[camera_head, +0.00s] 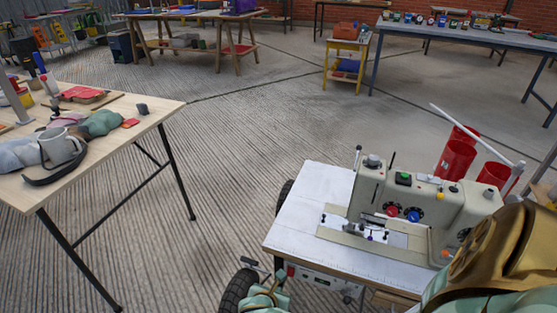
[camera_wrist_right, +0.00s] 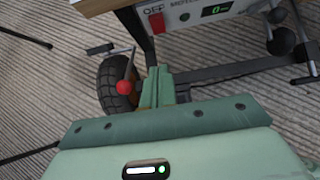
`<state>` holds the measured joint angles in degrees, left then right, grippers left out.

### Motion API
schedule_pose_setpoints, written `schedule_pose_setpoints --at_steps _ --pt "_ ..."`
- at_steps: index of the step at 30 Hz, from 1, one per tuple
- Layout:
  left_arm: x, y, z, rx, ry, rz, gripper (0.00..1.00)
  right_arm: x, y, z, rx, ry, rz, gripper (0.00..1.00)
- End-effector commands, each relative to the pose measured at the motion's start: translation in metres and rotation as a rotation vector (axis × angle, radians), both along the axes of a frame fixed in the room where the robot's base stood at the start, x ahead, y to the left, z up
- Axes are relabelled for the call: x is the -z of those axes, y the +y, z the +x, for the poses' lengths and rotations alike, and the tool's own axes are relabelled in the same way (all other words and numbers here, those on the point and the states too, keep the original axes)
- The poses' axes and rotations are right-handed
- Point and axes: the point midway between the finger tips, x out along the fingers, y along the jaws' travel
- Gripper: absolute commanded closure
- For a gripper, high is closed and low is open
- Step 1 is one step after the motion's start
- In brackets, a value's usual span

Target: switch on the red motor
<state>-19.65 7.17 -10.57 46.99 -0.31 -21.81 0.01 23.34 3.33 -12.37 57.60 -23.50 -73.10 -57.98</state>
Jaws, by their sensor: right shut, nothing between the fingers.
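The motor box (camera_head: 325,284) hangs under the front edge of the sewing table. Its pale front panel shows in the wrist view (camera_wrist_right: 197,14), with the words OFF and MOTOR partly visible. The red switch (camera_wrist_right: 157,23) sits beside the OFF label and is a small red patch in the head view (camera_head: 291,271). A small dark display (camera_wrist_right: 216,10) reads 0 in green. My right gripper (camera_wrist_right: 157,78) is shut and empty, its green fingertips just short of the switch, apart from it in the picture. It also shows at the bottom of the head view (camera_head: 268,287). My left gripper is not in view.
A cluttered wooden table (camera_head: 150,112) stands left; floor between is clear.

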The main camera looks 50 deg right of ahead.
Motion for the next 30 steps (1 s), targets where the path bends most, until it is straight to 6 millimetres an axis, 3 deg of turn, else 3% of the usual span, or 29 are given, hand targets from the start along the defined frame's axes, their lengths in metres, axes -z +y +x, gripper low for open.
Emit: schedule_pose_setpoints --at_steps 1,4,18,20,24,27,30 --pt "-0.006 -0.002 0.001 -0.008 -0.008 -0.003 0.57 -0.011 0.005 -0.001 0.000 -0.004 0.002 1.00" --pt "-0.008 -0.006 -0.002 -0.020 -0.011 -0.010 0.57 -0.015 0.011 -0.004 0.001 -0.002 0.001 1.00" --pt "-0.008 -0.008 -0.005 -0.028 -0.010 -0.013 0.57 -0.016 0.013 -0.005 0.001 -0.001 -0.002 1.00" --pt "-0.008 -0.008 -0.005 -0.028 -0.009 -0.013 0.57 -0.019 0.004 -0.001 -0.001 -0.006 -0.017 1.00" --pt "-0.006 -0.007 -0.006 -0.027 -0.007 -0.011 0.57 -0.037 -0.042 0.022 -0.001 -0.058 -0.053 1.00" --pt "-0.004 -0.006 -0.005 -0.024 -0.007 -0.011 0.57 -0.044 -0.063 0.031 0.187 -0.199 0.084 1.00" --pt "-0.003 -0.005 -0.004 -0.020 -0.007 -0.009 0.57 -0.045 -0.066 0.030 0.451 -0.340 0.258 1.00"
